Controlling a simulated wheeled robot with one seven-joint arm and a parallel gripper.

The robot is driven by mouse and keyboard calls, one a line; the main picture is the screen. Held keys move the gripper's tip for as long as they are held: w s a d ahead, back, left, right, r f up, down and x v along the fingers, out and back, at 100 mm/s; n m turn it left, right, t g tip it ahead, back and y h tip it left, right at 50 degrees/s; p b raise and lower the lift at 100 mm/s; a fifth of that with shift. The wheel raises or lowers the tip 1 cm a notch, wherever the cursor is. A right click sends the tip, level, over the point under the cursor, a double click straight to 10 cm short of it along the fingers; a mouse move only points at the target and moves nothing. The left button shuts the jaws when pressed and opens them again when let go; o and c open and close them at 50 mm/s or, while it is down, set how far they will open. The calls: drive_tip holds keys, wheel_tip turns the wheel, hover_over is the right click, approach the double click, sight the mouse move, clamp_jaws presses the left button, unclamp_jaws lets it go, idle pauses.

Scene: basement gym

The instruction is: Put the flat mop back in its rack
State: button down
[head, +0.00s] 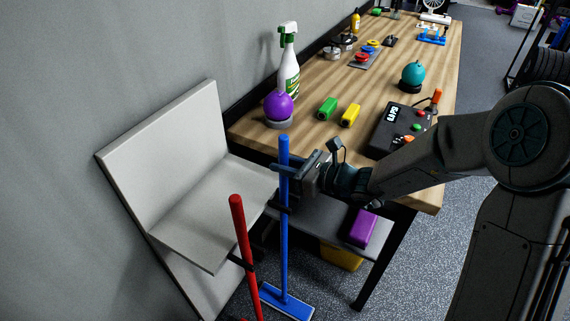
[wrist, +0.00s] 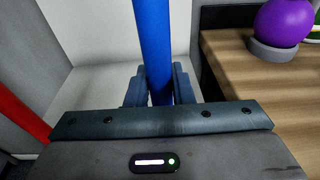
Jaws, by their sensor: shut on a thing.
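The flat mop (head: 284,240) has a long blue handle and a flat blue head (head: 286,302) low down by the floor. The handle stands nearly upright. My gripper (head: 288,172) is shut on the upper part of the handle, below its top end. The wrist view shows the blue handle (wrist: 153,45) between the two fingers. The pale grey rack (head: 205,205), with a back panel and a jutting shelf, stands against the wall just left of the mop. A dark clip-like part shows by the handle below my gripper; I cannot tell whether it holds the handle.
A red handle (head: 241,235) stands close left of the mop. The wooden workbench (head: 325,150) is to the right, with a purple ball (head: 278,106), a spray bottle (head: 288,65) and a control box (head: 402,128) on it. A purple block (head: 362,228) lies on the lower shelf.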

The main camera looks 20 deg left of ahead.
drive_tip(key=shift+f, duration=0.2)
drive_tip(key=shift+f+b, duration=0.35)
drive_tip(key=shift+b, duration=0.15)
drive_tip(key=c, duration=1.2)
unclamp_jaws()
drive_tip(key=shift+d, duration=0.1)
